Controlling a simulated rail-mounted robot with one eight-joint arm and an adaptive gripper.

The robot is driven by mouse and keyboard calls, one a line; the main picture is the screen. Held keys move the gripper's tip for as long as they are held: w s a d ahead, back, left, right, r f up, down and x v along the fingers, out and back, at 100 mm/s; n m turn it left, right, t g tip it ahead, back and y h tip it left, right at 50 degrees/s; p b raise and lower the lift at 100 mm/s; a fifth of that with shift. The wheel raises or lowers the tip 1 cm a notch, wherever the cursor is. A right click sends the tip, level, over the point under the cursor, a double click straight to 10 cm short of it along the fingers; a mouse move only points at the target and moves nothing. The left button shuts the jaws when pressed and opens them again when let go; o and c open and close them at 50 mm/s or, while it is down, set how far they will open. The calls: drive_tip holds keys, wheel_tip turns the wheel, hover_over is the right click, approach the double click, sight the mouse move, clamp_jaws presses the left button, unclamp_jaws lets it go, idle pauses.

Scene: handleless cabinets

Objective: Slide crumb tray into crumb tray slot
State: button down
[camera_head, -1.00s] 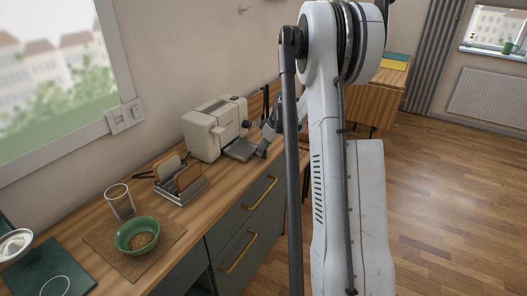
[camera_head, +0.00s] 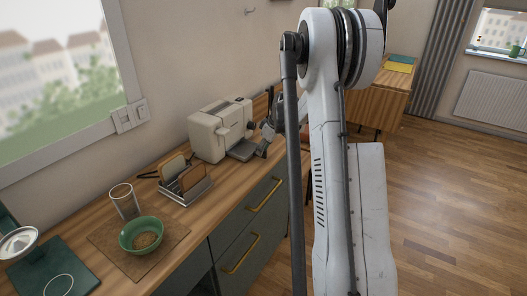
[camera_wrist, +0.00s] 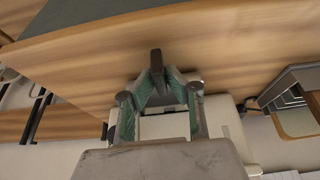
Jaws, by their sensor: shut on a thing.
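The cream toaster (camera_head: 214,134) stands on the wooden counter near the wall. The crumb tray (camera_head: 243,150), a flat grey plate, lies low at the toaster's near right side, partly sticking out. How far it sits in the slot cannot be told, and the slot is hidden. My gripper (camera_head: 264,146) reaches down at the tray's outer end and is shut on it. In the wrist view my gripper (camera_wrist: 156,64) has its green-sided fingers closed together at dark tips. The tray cannot be made out clearly there. A cream body, apparently the toaster (camera_wrist: 222,125), is behind the fingers.
A toast rack (camera_head: 184,188) with bread slices stands left of the toaster. A glass (camera_head: 124,202) and a green bowl (camera_head: 141,234) are farther left. The counter's front edge with gold-handled drawers (camera_head: 243,225) runs below my arm. Wall behind the toaster.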

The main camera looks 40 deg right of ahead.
sight(239, 149)
drive_tip(key=shift+w+a+b, duration=0.15)
drive_tip(key=shift+w+a, duration=0.35)
drive_tip(key=shift+w, duration=1.05)
drive_tip(key=shift+w+a+b, duration=0.15)
drive_tip(key=shift+w+a, duration=0.35)
drive_tip(key=shift+w, duration=1.05)
drive_tip(key=shift+w+a+b, duration=0.15)
drive_tip(key=shift+w+a, duration=0.35)
drive_tip(key=shift+w, duration=1.05)
drive_tip(key=c, duration=1.7)
unclamp_jaws()
drive_tip(key=shift+o, duration=0.2)
drive_tip(key=v, duration=1.2)
